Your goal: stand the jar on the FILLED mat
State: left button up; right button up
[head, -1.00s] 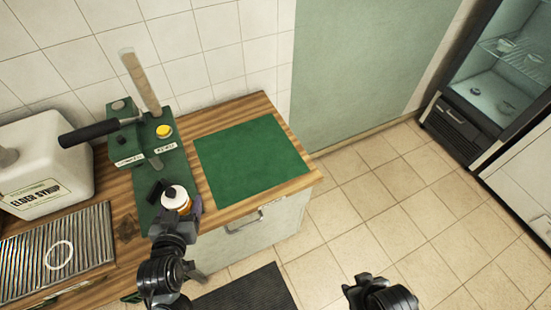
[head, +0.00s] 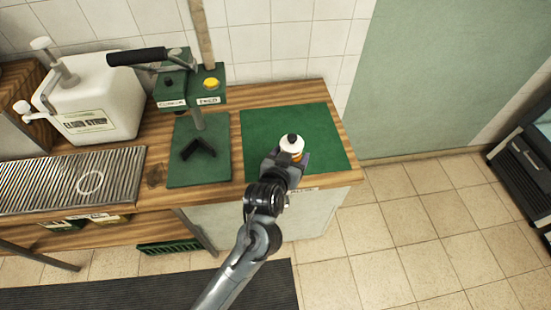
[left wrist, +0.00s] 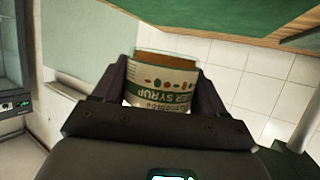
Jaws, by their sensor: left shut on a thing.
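The mat's green surface also shows at the top of the left wrist view (left wrist: 230,14). I cannot tell whether the jar touches it. My right gripper is out of view.
Left of the mat stands a green lever press (head: 198,95) with a yellow button, a black bracket (head: 197,148) on its base. A white syrup dispenser (head: 95,105) and a ribbed drip tray (head: 65,180) are farther left. The tiled wall is behind the counter.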

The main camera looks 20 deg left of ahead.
pick_arm(q)
jog(key=w+a+f, duration=0.1)
jog(key=a, duration=0.1)
jog(key=w+a+f, duration=0.1)
jog(key=a, duration=0.1)
jog(key=a+f+b, duration=0.1)
jog(key=a+f, duration=0.1)
jog(key=shift+w+a, duration=0.2)
jog(key=shift+w, duration=0.2)
jog(key=shift+f+b, duration=0.4)
jog(key=shift+f, duration=1.65)
jog(key=shift+f, duration=0.1)
jog(key=o, duration=1.3)
jog(key=shift+f, duration=0.1)
